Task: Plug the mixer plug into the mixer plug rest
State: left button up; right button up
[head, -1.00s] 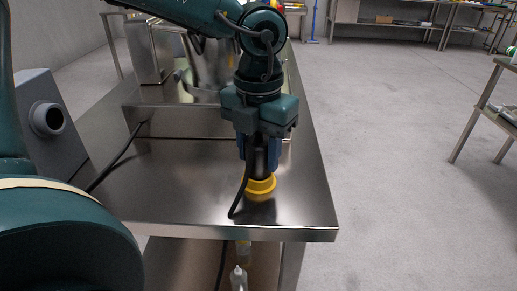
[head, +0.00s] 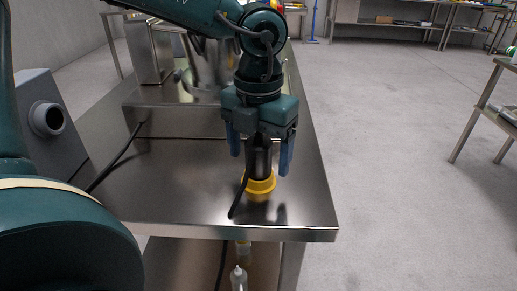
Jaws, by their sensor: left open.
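The mixer plug (head: 260,160) is a dark cylinder standing upright at the front right of the steel table. Its lower end is at the yellow ring of the plug rest (head: 260,184), and it looks seated in it. A black cable (head: 237,200) hangs from the plug side down to the table top. My left gripper (head: 260,165) is above and around the plug, pointing down. Its blue fingers are spread, one on each side, with gaps to the plug. My right gripper is not in view.
The steel table (head: 170,200) has bare top left of the rest. A grey box with a round socket (head: 47,118) stands at the left. A steel bowl (head: 210,75) and a steel container (head: 148,50) are behind. A clear bottle (head: 238,278) is below the table's front edge.

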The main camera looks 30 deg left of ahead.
pick_arm(q)
jog(key=shift+r, duration=0.2)
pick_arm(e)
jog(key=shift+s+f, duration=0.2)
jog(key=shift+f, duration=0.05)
pick_arm(q)
jog(key=shift+r+p, duration=1.2)
jog(key=shift+r, duration=0.85)
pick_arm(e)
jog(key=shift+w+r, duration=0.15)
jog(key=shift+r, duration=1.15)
pick_arm(q)
notch_tip(320, 180, up, 13)
jog(key=p, duration=0.2)
jog(key=shift+r, duration=0.15)
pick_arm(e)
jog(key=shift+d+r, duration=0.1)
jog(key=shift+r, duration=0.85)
